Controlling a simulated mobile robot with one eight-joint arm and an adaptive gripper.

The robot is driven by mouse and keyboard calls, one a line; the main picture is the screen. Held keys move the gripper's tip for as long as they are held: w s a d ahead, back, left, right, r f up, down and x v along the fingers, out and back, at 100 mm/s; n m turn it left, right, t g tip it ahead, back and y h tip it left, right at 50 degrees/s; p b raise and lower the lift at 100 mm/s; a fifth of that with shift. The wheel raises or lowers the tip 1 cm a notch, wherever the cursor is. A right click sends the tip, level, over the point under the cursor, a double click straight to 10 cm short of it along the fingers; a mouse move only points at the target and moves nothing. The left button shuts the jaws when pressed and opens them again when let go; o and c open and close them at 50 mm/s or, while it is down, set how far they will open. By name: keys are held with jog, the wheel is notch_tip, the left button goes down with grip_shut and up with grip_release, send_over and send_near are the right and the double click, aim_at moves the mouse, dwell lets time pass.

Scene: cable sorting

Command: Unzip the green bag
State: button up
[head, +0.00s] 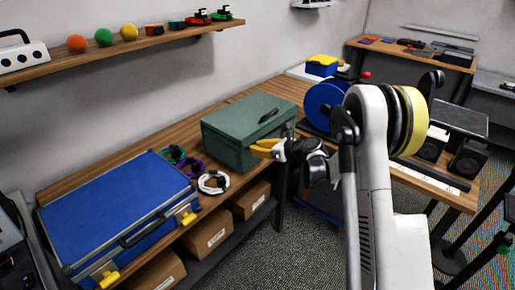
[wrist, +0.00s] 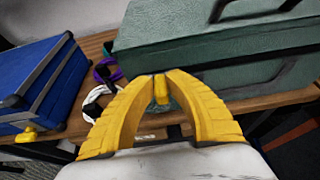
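The green bag (head: 228,130) stands on the wooden bench, its lid down and a dark handle on top. It fills the upper part of the wrist view (wrist: 215,75), where a dark seam runs between lid and body. The tab's joint with the bag is hidden.
A blue case (head: 120,205) with yellow latches lies to the left. Coiled cables, one white (head: 213,182), lie between it and the bag. Cardboard boxes (head: 208,232) sit on the shelf below. A blue spool (head: 325,105) stands right of the bag.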

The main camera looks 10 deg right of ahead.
grip_shut()
